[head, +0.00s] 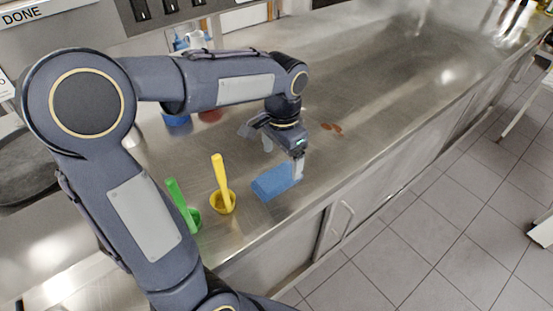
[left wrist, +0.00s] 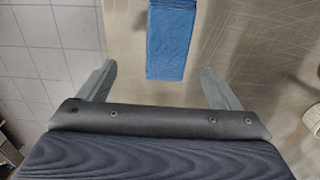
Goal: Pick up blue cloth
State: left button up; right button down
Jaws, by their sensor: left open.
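The blue cloth (head: 272,182) is a flat, folded rectangle on the steel counter, close to its front edge. My left gripper (head: 283,160) is over the counter just behind and above the cloth, its fingers pointing down. In the left wrist view the cloth (left wrist: 171,40) shows ahead of the open fingers, roughly between their lines. The jaws (left wrist: 160,85) are apart and nothing is between them. My right gripper is not in view.
Reddish-brown spots (head: 331,127) lie on the steel counter (head: 400,85). The counter to the right is mostly clear. The tiled floor (head: 400,250) lies beyond its front edge.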

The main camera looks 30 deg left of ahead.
aim_at(279, 176)
pick_arm(q)
jog(key=shift+w+a+f, duration=0.1)
jog(key=shift+w+f, duration=0.1)
notch_tip(279, 176, down, 3)
jog(key=shift+r, duration=0.2)
jog(key=f, duration=0.4)
jog(key=shift+w+a+f, duration=0.15)
jog(key=shift+a+f, duration=0.25)
jog(key=c, duration=1.1)
jog(key=shift+o, duration=0.2)
jog(key=shift+r, duration=0.1)
